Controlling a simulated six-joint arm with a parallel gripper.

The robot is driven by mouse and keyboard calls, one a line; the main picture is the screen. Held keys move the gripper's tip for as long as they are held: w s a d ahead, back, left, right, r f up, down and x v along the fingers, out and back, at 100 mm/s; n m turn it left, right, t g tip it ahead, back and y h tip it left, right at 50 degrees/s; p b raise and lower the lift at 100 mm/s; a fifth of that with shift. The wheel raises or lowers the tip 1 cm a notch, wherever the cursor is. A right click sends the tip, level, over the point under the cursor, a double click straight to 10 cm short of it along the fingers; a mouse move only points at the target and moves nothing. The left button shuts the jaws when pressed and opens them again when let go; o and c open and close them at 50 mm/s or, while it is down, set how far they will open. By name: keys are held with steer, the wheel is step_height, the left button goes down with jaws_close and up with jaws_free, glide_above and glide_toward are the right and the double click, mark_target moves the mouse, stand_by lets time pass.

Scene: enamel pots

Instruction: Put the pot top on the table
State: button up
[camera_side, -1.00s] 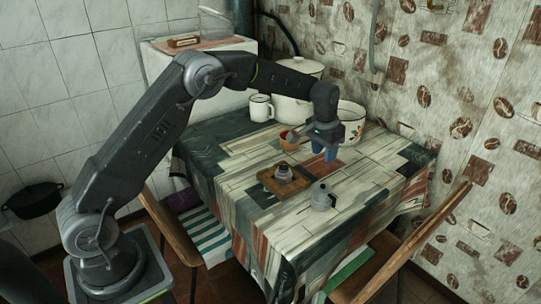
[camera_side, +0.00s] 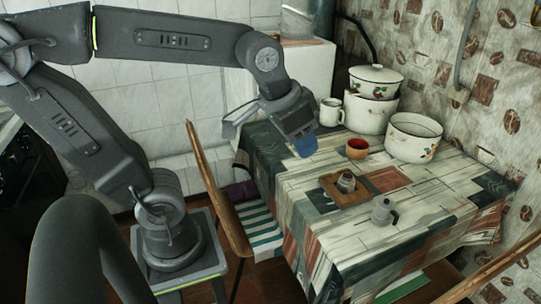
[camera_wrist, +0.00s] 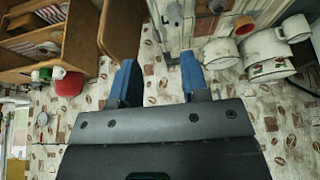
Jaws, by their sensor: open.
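In the wrist view nothing is between the two blue fingers (camera_wrist: 158,85).
An open white pot (camera_side: 414,140), a red-brown bowl (camera_side: 357,149) and a white mug (camera_side: 331,112) stand nearby. A wooden board (camera_side: 383,180) and a grey coffee pot (camera_side: 384,212) are nearer the front. The table (camera_side: 440,203) has bare room at front right. A chair (camera_side: 207,180) stands at left.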

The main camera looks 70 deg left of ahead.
steer(key=s+f, duration=0.2)
steer(key=s, duration=0.3)
steer(key=shift+s+d+f+t, duration=0.2)
steer(key=shift+s+t, duration=0.1)
steer(key=shift+s, duration=0.1)
stand_by(0.8)
